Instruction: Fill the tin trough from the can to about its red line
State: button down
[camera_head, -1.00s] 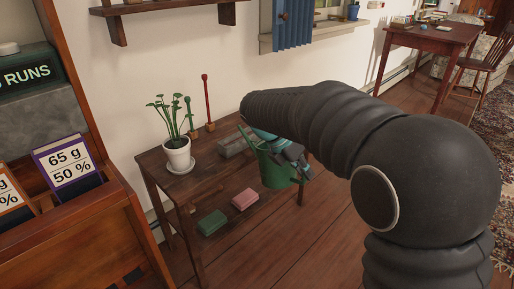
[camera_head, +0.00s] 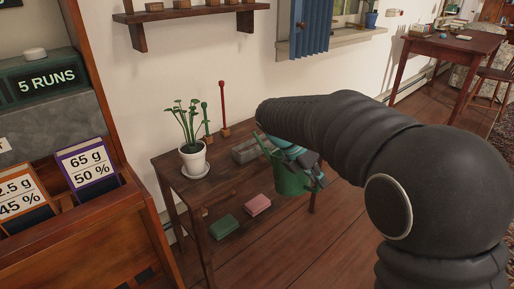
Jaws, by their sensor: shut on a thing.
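A green can (camera_head: 291,178) hangs at the right end of a small wooden table. My gripper (camera_head: 300,160) is shut on the can, its far side partly hidden by my dark arm. The can looks roughly upright, beside the table's right edge. The grey tin trough (camera_head: 246,151) sits at the back right of the tabletop, just left of the can and partly hidden by it. I cannot make out a red line or any water in the trough.
The wooden table (camera_head: 180,167) holds a potted plant (camera_head: 194,158) on a saucer, a short green stake (camera_head: 206,122) and a tall red stake (camera_head: 223,105). A green block (camera_head: 223,226) and a pink block (camera_head: 257,204) lie on its lower shelf. A wooden cabinet with cards (camera_head: 87,168) stands at left.

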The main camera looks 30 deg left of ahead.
jog(key=shift+w+r+h+p, duration=0.1)
jog(key=shift+r+h+p, duration=0.2)
jog(key=shift+r+p, duration=1.1)
dwell(0.6)
jog(key=shift+w+a+r+n+g+h, duration=0.15)
jog(key=shift+r+h, duration=0.15)
jog(key=shift+r, duration=0.55)
jog(key=shift+a+r+n+g+h, duration=0.15)
jog(key=shift+r+h, duration=0.15)
jog(key=shift+r, duration=0.55)
dwell(4.3)
